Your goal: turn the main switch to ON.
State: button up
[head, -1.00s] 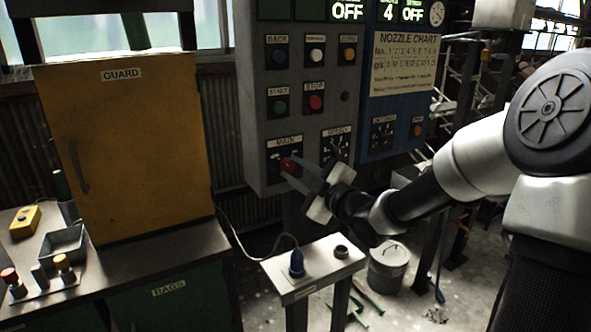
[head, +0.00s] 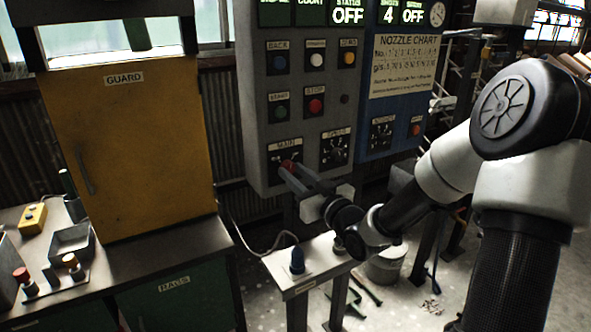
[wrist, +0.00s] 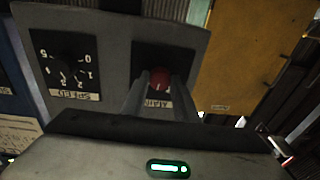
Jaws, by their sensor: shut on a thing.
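The main switch is a red knob (head: 287,165) on a black plate labelled MAIN, low on the grey control panel (head: 262,100). In the wrist view the red knob (wrist: 160,78) sits between the tips of my two fingers. My gripper (head: 291,171) is shut on this knob, reaching it from the lower right. The fingers cover part of the knob and its plate, so I cannot read its ON or OFF marks or which way it points.
A SPEED dial (head: 335,149) is just right of the switch. BACK, START and STOP buttons are above. A blue NOZZLE CHART panel (head: 402,100) adjoins on the right. A small stand with a blue plug (head: 297,260) is below. A yellow GUARD cabinet (head: 135,150) stands left.

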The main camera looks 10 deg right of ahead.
jog(key=m+h+p, duration=0.1)
jog(key=m+p, duration=0.1)
jog(key=m, duration=0.5)
jog(key=shift+a+m, duration=0.15)
jog(key=shift+m, duration=0.15)
jog(key=shift+f+p, duration=0.1)
jog(key=shift+p, duration=0.2)
jog(key=o, duration=1.1)
jog(key=shift+c, duration=0.2)
jog(key=p+v, duration=1)
jog(key=v, duration=0.7)
jog(key=shift+s+f, duration=0.25)
jog(key=shift+f, duration=0.1)
